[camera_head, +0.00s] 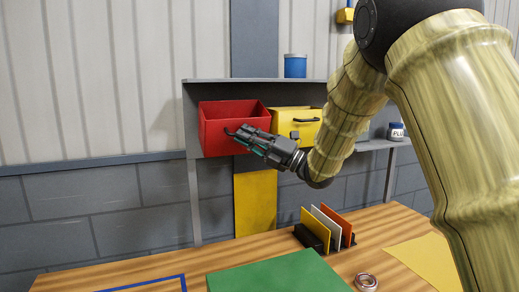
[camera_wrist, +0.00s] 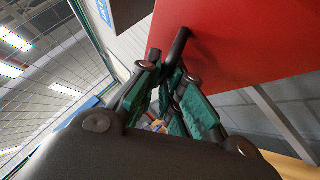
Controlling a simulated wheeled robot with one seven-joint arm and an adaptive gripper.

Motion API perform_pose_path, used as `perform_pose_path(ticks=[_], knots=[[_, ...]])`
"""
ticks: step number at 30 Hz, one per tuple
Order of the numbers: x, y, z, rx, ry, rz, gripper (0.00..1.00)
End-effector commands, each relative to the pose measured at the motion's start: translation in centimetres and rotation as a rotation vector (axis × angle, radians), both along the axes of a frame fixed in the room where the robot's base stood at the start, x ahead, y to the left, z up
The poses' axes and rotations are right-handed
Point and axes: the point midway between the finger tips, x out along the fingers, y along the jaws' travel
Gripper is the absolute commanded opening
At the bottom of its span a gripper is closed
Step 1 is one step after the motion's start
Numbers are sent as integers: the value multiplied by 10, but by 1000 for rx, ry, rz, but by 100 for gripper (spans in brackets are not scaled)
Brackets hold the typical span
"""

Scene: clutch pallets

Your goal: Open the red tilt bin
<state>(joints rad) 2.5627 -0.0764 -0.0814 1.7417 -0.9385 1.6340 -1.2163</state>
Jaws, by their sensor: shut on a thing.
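The red tilt bin (camera_head: 222,139) sits in the shelf unit at the left, its top tipped forward so that its dark red inside shows. In the wrist view its red front (camera_wrist: 240,40) fills the upper right. My gripper (camera_head: 242,137) is at the front of the bin, reaching in from the right. Its green-padded fingers (camera_wrist: 165,80) are shut on the bin's black handle (camera_wrist: 178,46). In the head view the fingers hide most of the handle.
A yellow bin (camera_head: 298,122) with a black handle stands directly right of the red one. A blue can (camera_head: 295,66) is on the shelf top. Below, the wooden table (camera_head: 375,221) holds a green mat (camera_head: 270,273), an upright file rack (camera_head: 312,238) and a tape roll (camera_head: 366,282).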

Motion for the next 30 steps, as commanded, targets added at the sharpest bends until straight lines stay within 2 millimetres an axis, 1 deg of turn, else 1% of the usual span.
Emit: perform_pose_path(ticks=[1, 6, 10, 19, 30], knots=[[-1, 4, -9, 5, -17, 6, 0], [-2, 11, -13, 20, -71, 14, 0], [-4, 12, -15, 30, -106, 18, 0], [-6, 12, -19, 29, -101, 18, 0], [-7, 11, -20, 28, -100, 17, 0]])
